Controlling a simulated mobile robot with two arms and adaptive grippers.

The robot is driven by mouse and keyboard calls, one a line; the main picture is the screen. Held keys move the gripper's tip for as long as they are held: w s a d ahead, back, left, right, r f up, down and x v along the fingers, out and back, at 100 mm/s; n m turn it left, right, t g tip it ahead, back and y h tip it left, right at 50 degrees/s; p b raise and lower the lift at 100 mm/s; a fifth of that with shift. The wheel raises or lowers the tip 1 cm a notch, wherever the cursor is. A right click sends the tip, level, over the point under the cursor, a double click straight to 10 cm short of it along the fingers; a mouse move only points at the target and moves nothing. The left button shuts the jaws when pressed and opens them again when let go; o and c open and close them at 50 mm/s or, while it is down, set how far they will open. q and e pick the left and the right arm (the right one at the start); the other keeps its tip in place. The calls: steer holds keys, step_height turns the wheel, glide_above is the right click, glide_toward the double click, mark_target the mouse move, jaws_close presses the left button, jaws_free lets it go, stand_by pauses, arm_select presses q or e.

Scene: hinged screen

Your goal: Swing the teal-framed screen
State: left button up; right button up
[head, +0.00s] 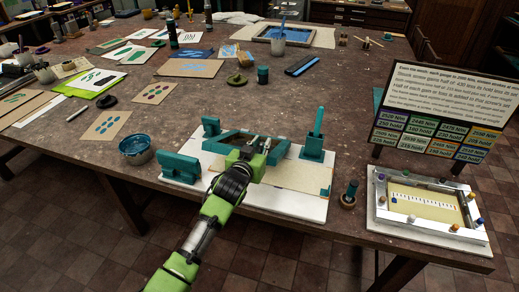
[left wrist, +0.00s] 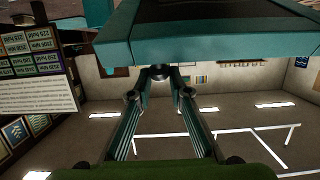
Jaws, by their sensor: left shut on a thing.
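The teal-framed screen (head: 222,143) lies low over a white board (head: 290,205) at the front of the table. Its front part is hidden behind my left gripper (head: 258,147), which comes in from the front. The left wrist view shows the teal edge of the frame (left wrist: 215,50) close up across the top. There the fingers of my left gripper (left wrist: 160,75) converge at this edge and are shut on it. The exact contact and the tilt of the screen are hard to tell. My right gripper is not in view.
Teal blocks (head: 178,167) and an upright teal post (head: 315,135) stand on the board around the screen. A small bottle (head: 350,193), a silver-framed tray (head: 428,205) and a sign (head: 450,100) are to the right.

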arm_select(q)
steer(key=shift+w+d+r, duration=0.1)
steer(key=shift+w+r, duration=0.2)
steer(key=shift+r, duration=0.2)
steer(key=shift+w+d+r, duration=0.1)
steer(key=shift+w+r, duration=0.15)
steer(key=shift+r, duration=0.25)
steer(key=shift+w+d+r, duration=0.2)
steer(key=shift+w+r, duration=0.45)
steer(key=shift+r, duration=0.1)
jaws_close()
steer(key=shift+w+d+r, duration=0.25)
steer(key=shift+w+r, duration=0.4)
steer(key=shift+w, duration=0.1)
steer(key=shift+w+d+r, duration=0.2)
steer(key=shift+w+r, duration=0.4)
steer(key=shift+w, duration=0.1)
steer(key=shift+w+d+r, duration=0.25)
steer(key=shift+w+r, duration=0.4)
steer(key=shift+w, duration=0.1)
